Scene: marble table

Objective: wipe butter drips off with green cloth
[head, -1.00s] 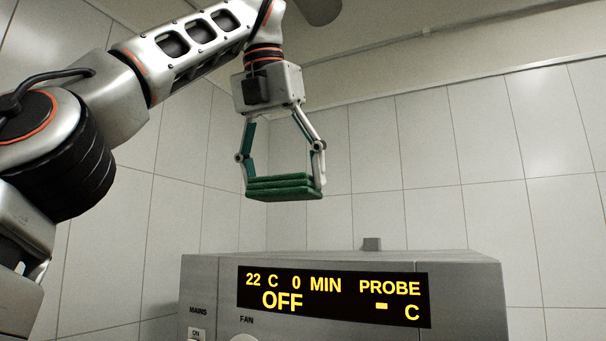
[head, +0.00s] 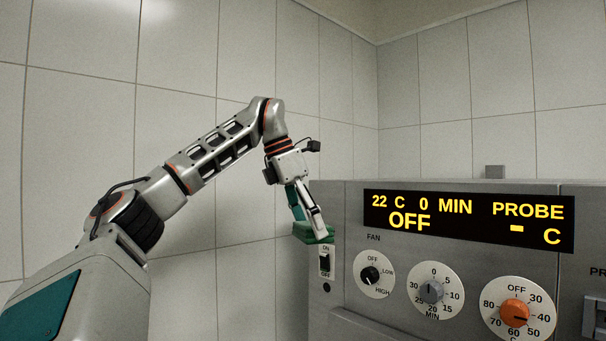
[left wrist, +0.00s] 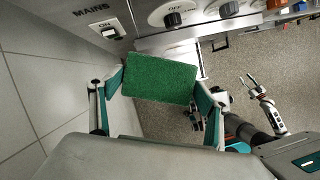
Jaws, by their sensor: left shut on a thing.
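The green cloth (head: 303,232) is a folded pad at the front left corner of the oven, just above the mains switch in the head view. My left gripper (head: 312,224) points down and is shut on it. In the left wrist view the cloth (left wrist: 160,75) spans flat between the two fingers of my left gripper (left wrist: 160,92). I cannot tell whether the cloth touches the oven. My right gripper (left wrist: 258,90) shows small at the right of the left wrist view, and its jaws are too small to read. No butter drips can be made out.
The grey oven (head: 345,210) fills the lower right of the head view, with a lit display (head: 468,221), several knobs and a mains switch (head: 325,263). A tiled wall (head: 180,90) stands behind. The left wrist view shows speckled floor (left wrist: 250,60) below.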

